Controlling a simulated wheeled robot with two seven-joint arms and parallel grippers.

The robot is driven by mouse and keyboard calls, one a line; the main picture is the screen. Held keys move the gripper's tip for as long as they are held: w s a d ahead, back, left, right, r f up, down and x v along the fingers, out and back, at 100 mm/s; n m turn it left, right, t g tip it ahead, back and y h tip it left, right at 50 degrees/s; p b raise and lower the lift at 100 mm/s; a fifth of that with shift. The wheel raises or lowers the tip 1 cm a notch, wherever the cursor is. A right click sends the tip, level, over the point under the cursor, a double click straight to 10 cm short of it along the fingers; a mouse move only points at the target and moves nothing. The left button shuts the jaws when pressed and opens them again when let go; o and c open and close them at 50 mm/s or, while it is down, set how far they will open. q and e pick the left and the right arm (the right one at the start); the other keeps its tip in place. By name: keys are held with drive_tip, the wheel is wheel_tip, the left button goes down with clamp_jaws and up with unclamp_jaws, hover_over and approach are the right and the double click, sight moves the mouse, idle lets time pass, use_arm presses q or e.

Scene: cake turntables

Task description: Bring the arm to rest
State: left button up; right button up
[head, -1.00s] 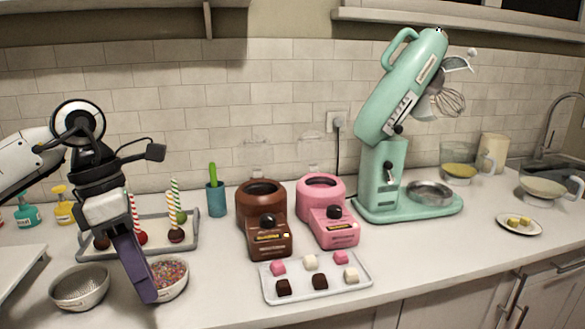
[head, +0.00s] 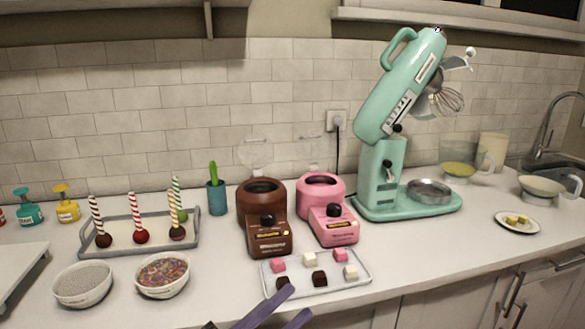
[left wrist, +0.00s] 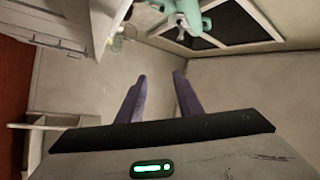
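My left gripper (head: 299,300) shows only as two purple fingers at the bottom edge of the head view, in front of the tray of small cubes. The fingers are apart with nothing between them. The rest of my left arm is outside the head view. My right gripper is not in view.
The cube tray (head: 364,288) lies close behind the fingers. Brown (head: 270,240) and pink (head: 335,229) melting pots and a mint mixer (head: 380,180) stand behind it. Bowls of grey (head: 84,283) and coloured sprinkles (head: 162,275) and a cake-pop tray (head: 198,218) are at left.

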use_arm(q)
drive_tip(key=s+a+f+n+y, duration=0.2)
drive_tip(key=a+f+n+y, duration=0.25)
drive_tip(key=f, duration=0.25)
drive_tip(key=s+a+f+n+y, duration=0.2)
drive_tip(key=a+f+n+y, duration=0.15)
drive_tip(key=f+n, duration=0.3)
drive_tip(key=s+a+f+n+y, duration=0.1)
drive_tip(key=a+f+n+y, duration=0.25)
drive_tip(key=f, duration=0.45)
drive_tip(key=s+a+f+n+g+y, duration=0.3)
drive_tip(key=s+a+f+n+g, duration=0.1)
drive_tip(key=s+f, duration=0.9)
drive_tip(key=shift+s+a+n+g, duration=0.15)
drive_tip(key=shift+s+n+g, duration=0.35)
drive_tip(key=shift+s+n, duration=0.5)
drive_tip(key=shift+s+f+y, duration=0.1)
drive_tip(key=shift+y, duration=0.15)
